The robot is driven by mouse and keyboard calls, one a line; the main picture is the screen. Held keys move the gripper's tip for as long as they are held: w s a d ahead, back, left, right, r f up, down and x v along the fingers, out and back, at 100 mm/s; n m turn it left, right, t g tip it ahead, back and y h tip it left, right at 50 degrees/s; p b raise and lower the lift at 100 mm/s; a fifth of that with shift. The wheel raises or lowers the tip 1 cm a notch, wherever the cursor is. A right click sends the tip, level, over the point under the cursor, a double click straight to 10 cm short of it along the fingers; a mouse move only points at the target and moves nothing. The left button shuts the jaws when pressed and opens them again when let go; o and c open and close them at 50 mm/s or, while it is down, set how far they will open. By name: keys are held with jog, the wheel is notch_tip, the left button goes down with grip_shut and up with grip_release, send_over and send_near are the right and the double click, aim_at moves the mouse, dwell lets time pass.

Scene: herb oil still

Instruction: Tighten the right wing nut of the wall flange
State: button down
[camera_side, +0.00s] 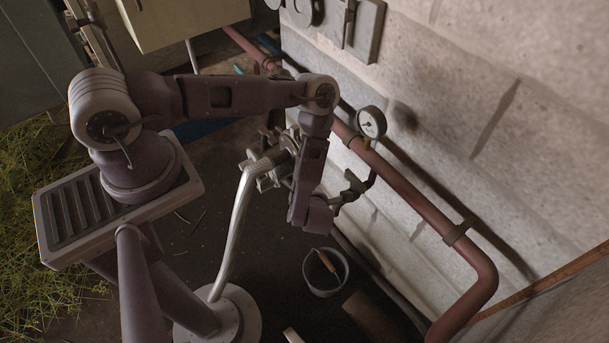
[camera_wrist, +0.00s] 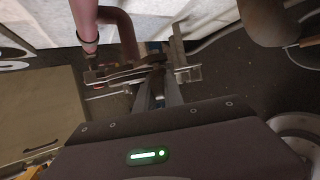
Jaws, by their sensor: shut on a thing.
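In the side view, my gripper (camera_side: 342,198) points at the wall just below the red pipe. In the wrist view, the fingers of my gripper (camera_wrist: 157,84) reach up into a cluster of metal plates and rods, apparently the wall flange (camera_wrist: 184,74). The fingers are shut on a small part at the flange, apparently the right wing nut. They hide most of it, so its shape and how tight it sits cannot be told. A dark fitting (camera_side: 354,181) shows beside the fingers in the side view.
A red pipe (camera_side: 420,200) with a gauge (camera_side: 371,122) runs along the wall. A silver tube (camera_side: 236,230) stands left of my gripper on a round base. A bucket (camera_side: 325,272) with a wooden-handled tool stands on the floor below. A beige box (camera_wrist: 38,118) is at left.

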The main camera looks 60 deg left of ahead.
jog(key=y, duration=0.2)
jog(key=m+t+y, duration=0.1)
jog(key=y, duration=0.1)
jog(key=shift+f+m+y, duration=0.2)
jog(key=shift+m+y, duration=0.1)
jog(key=shift+y, duration=0.1)
dwell(0.4)
jog(key=c, duration=1.5)
grip_release()
jog(key=shift+o, duration=0.2)
jog(key=shift+d, duration=0.1)
jog(key=v, duration=0.7)
